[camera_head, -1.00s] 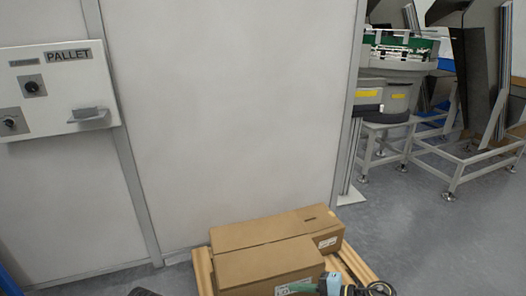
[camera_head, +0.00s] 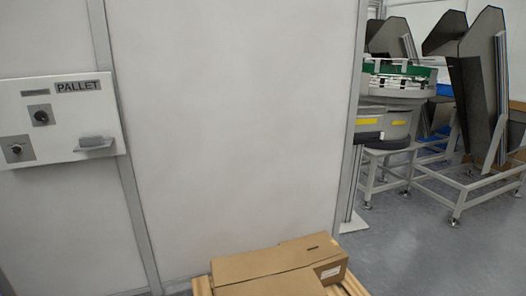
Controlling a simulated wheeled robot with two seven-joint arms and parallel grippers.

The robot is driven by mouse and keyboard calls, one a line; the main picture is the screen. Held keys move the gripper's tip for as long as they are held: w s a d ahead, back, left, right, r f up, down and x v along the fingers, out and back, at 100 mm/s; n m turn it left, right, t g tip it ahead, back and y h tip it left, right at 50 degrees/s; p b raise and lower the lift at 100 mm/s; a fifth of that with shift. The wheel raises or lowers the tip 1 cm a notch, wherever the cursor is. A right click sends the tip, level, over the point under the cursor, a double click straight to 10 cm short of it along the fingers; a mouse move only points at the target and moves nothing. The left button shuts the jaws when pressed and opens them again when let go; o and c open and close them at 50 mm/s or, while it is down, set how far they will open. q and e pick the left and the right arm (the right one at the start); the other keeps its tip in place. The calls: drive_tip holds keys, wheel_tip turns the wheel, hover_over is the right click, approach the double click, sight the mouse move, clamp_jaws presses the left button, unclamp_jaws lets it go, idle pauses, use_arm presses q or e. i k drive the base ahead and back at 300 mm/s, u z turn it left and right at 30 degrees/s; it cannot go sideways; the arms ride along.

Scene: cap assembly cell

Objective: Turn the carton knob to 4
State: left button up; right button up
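A white control panel (camera_head: 62,102) labelled PALLET is fixed to the wall at the left. It carries a black knob on a grey plate (camera_head: 41,117) at upper middle and another knob on a grey plate (camera_head: 16,149) at lower left. A light grey handle-like block (camera_head: 95,144) sticks out at its lower right. I cannot tell which knob is the carton knob, and the scale numbers are too small to read. Neither of my grippers shows in the view.
Cardboard boxes (camera_head: 275,264) lie on a wooden pallet (camera_head: 203,286) at the bottom centre. Machines on grey frames (camera_head: 395,115) stand at the right behind the wall edge. The grey floor (camera_head: 400,245) at the lower right is clear.

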sight(41, 116)
drive_tip(key=u, duration=0.55)
drive_tip(key=k, duration=0.15)
drive_tip(key=u, duration=1.25)
